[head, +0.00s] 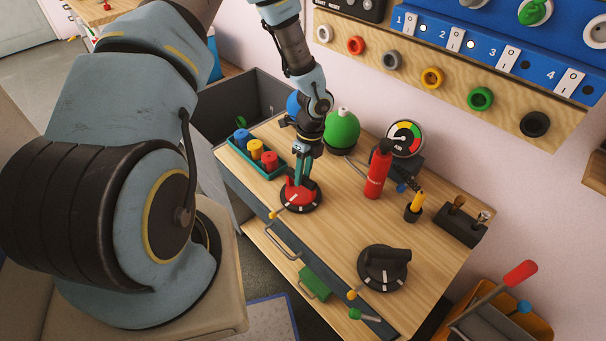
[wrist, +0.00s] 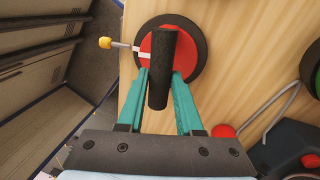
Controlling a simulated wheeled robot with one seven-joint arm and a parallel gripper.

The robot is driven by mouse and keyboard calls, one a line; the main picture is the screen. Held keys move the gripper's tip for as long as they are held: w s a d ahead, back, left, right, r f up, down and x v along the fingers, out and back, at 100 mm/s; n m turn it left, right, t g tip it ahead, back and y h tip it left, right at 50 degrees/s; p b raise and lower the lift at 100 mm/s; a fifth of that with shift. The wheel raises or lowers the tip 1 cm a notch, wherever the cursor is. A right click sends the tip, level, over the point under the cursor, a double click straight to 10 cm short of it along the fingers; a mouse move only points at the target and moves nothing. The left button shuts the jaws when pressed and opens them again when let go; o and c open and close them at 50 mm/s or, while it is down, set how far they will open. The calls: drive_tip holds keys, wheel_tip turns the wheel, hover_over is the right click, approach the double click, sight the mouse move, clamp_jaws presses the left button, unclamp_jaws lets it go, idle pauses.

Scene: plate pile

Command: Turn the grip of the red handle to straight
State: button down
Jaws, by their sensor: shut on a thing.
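The red handle (head: 299,196) is a round dial with a red face and a black rim on the wooden bench top, near its front left edge. In the wrist view, its black bar grip (wrist: 164,60) crosses the red face (wrist: 187,52) and runs nearly up and down the picture. A white mark (wrist: 146,49) is on the dial's left side. My gripper (head: 302,181) points down over the dial. Its teal fingers (wrist: 161,78) are shut on the bar grip, one on each side. The fingers hide part of the dial's lower edge.
A black dial (head: 384,268) stands front right. A red extinguisher-like bottle (head: 377,174), green ball (head: 341,130) and gauge (head: 405,138) stand behind. A teal tray (head: 235,146) with coloured pegs is left. A yellow-tipped lever (wrist: 105,43) sits beside the dial.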

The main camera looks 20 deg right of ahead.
drive_tip(key=shift+m, duration=0.4)
drive_tip(key=c, duration=0.6)
unclamp_jaws()
drive_tip(key=r, duration=0.3)
drive_tip(key=d+r+b, duration=0.1)
drive_tip(key=r, duration=0.3)
drive_tip(key=w+r+b, duration=0.1)
drive_tip(key=r, duration=0.2)
drive_tip(key=shift+d+r, duration=0.3)
drive_tip(key=shift+d, duration=0.1)
drive_tip(key=s+a+r+n+t, duration=0.1)
drive_tip(key=a+r+n, duration=0.4)
drive_tip(key=a+n, duration=0.3)
drive_tip(key=s+a+r+n+t+h, duration=0.1)
drive_tip(key=s+a+r+n, duration=0.1)
drive_tip(key=a+r+n, duration=0.4)
drive_tip(key=s+a+r+n+h, duration=0.1)
drive_tip(key=a+r+n, duration=0.5)
drive_tip(key=a+n, duration=0.4)
drive_tip(key=shift+s+a+r+n+t, duration=0.1)
drive_tip(key=shift+s+a+n+t, duration=0.1)
drive_tip(key=shift+n, duration=1)
drive_tip(key=shift+s+a+n+t, duration=0.1)
drive_tip(key=shift+s+n+t, duration=0.1)
drive_tip(key=shift+n, duration=1)
